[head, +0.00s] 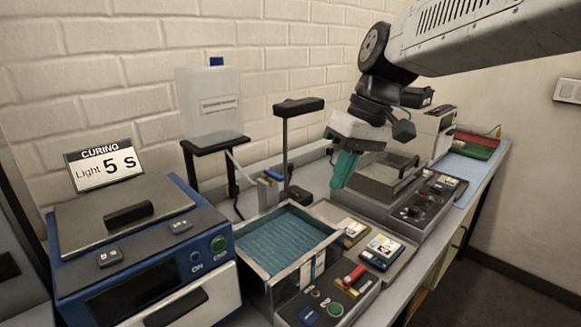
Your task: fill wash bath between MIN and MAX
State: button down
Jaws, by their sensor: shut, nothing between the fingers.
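An open metal bath (285,240) with a ribbed teal surface inside stands at the front centre. Pale vertical strips (312,268) on its front side look like a level gauge; I cannot read MIN or MAX marks. A translucent white tank (209,105) stands on a black stand behind it, and a thin hose runs down from it. A blue-handled fitting (272,175) sits by the bath's back edge. My gripper (340,185) has teal fingers, points down, and is shut and empty. It is above and right of the bath, in front of a second metal basin (387,176).
A blue curing box (140,250) with a "CURING Light 5 S" sign stands at left. A black post with a flat head (299,107) rises behind the bath. Control panels (330,303) and small labelled packs (381,250) lie right of it. A red and green tray (472,148) is far right.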

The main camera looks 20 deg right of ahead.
aim_at(273, 175)
jog(key=w+d+r+n+y, duration=0.1)
jog(key=w+d, duration=0.2)
jog(key=w, duration=0.5)
jog(key=w+d+r+n+t+y, duration=0.1)
jog(key=w+d+n+y, duration=0.1)
jog(key=w, duration=0.7)
jog(key=shift+w+d+y, duration=0.3)
jog(key=shift+d, duration=0.6)
jog(key=shift+f, duration=0.1)
jog(key=shift+a+f, duration=1.3)
jog(key=shift+a, duration=0.3)
jog(key=shift+a+f, duration=1.35)
jog(key=shift+a, duration=0.2)
jog(key=shift+a+f, duration=1.3)
jog(key=shift+a, duration=0.3)
